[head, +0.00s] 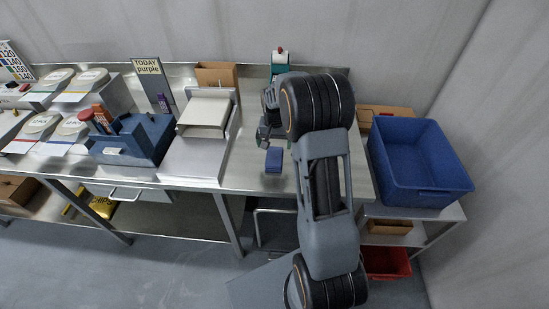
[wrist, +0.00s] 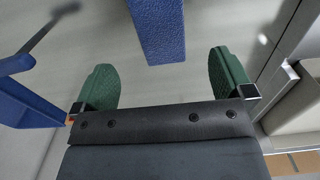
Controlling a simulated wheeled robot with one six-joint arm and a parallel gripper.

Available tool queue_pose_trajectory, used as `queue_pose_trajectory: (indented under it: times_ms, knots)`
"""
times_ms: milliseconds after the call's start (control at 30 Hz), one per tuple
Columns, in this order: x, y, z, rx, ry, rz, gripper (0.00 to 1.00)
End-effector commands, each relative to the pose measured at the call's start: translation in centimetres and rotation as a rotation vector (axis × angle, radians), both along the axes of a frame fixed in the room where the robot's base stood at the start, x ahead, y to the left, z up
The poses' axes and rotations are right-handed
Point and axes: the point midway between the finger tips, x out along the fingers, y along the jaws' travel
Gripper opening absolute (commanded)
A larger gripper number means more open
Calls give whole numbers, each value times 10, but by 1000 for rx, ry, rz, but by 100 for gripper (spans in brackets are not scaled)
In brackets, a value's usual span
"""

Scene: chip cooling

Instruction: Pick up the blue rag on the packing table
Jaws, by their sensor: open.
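The blue rag (head: 273,160) is a small, dark blue folded block on the steel packing table (head: 250,178), near the table's front edge. In the wrist view the rag (wrist: 158,28) is at the top centre, with its near end lying a little beyond the line between my fingertips. My gripper (head: 264,136) is just behind the rag in the head view. In the wrist view my gripper (wrist: 165,72) has its two green fingers wide apart, with nothing between them. The rag's far end is cut off by the wrist frame.
A blue bin (head: 420,190) stands right of the table. Left of the rag are a pale chute (head: 206,112) and a blue box (head: 135,135). A teal dispenser (head: 279,66) and a cardboard box (head: 216,74) stand at the back. My arm hides part of the table.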

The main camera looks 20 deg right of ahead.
Motion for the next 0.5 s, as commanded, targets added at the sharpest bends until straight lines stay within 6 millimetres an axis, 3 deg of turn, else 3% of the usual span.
queue_pose_trajectory:
  times_ms: [133,500]
  knots:
    - [0,0,-19,0,2,1,99]
    - [0,-1,-46,1,3,1,99]
